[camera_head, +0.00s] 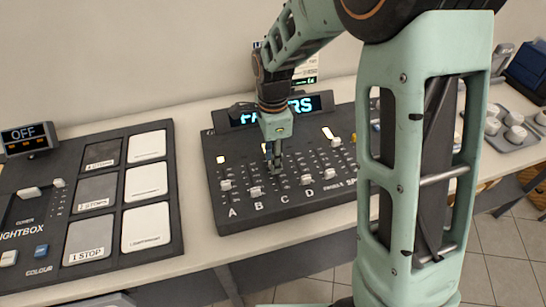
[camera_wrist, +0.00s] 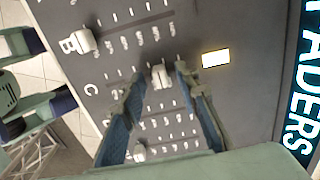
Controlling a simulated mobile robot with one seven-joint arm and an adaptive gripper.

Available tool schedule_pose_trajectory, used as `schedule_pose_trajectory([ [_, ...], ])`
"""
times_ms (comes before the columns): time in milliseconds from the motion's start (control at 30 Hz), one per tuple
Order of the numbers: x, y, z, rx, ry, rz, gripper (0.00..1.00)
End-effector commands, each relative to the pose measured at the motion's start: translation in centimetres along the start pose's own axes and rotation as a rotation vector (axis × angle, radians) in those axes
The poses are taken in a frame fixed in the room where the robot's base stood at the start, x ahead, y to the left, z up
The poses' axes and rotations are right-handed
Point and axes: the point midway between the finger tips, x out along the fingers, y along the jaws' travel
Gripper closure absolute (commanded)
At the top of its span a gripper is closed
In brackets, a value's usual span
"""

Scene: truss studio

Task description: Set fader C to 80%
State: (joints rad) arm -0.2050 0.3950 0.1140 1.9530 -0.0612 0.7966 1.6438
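The dark fader panel (camera_head: 290,205) lies on the table, with columns lettered A, B, C and D along its front edge. My gripper (camera_head: 274,166) points down over column C, and its tips hide that column's knob in the head view. In the wrist view the white fader C knob (camera_wrist: 160,77) sits between the two fingertips of my gripper (camera_wrist: 160,74), well up its track from the letter C. The fingers are apart, with a narrow gap seen at each side of the knob. The exact percentage cannot be read.
A lit pad (camera_wrist: 215,58) lies beyond C. A display (camera_head: 305,104) rises behind the panel. A button panel (camera_head: 105,200) lies at left.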

Motion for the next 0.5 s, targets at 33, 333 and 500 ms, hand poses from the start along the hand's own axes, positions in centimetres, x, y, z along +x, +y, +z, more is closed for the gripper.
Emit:
schedule_pose_trajectory([
  [33, -0.2, 0.0, 0.0, 0.0, 0.0, -0.001, 0.71],
  [333, -5.0, -0.2, 0.0, 0.0, 0.0, -0.007, 0.71],
  [500, -8.6, -0.1, 0.0, -0.001, 0.0, -0.006, 0.71],
])
